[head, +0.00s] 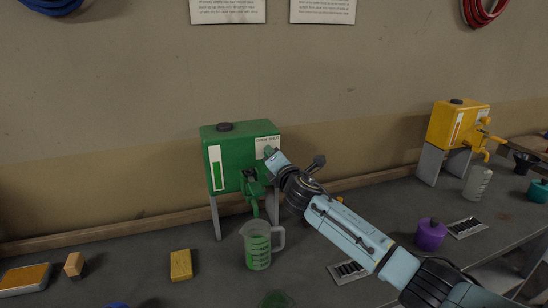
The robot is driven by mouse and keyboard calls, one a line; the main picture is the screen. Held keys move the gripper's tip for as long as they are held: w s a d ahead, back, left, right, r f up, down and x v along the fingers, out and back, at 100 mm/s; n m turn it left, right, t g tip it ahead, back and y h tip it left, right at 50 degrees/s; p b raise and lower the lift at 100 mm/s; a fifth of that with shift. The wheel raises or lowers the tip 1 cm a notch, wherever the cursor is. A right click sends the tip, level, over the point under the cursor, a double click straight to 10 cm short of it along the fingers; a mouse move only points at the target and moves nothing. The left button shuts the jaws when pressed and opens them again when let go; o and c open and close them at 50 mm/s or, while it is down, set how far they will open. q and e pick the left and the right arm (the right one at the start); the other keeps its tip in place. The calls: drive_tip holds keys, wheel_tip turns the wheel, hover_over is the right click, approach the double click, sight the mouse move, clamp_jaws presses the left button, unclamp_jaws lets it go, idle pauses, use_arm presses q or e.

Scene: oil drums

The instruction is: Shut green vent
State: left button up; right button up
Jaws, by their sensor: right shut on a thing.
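The green drum (229,142) stands on grey legs near the wall, left of centre. A black cap (225,127), which looks like its vent, sits on top near the front; I cannot tell whether it is tight. My right gripper (273,157) reaches in from the lower right. It is shut at the upper right of the drum's front, on what looks like the green tap's handle, mostly hidden by the fingers. The green tap (253,187) hangs below. A clear measuring jug (258,245) with green liquid stands under it. My left gripper is not in view.
A yellow drum (452,127) with its own tap stands at the right, with a pale beaker (477,183) below it. A purple container (430,234) is at the right. A yellow sponge (181,265) and a wooden-topped brush (74,265) lie at the left.

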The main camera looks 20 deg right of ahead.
drive_tip(key=m, duration=0.8)
drive_tip(key=shift+f+m, duration=0.2)
drive_tip(key=shift+m, duration=0.2)
idle(0.4)
drive_tip(key=o, duration=1)
drive_tip(key=shift+c, duration=0.2)
drive_tip(key=shift+s, duration=0.15)
drive_tip(key=s, duration=1.3)
drive_tip(key=shift+d, duration=0.3)
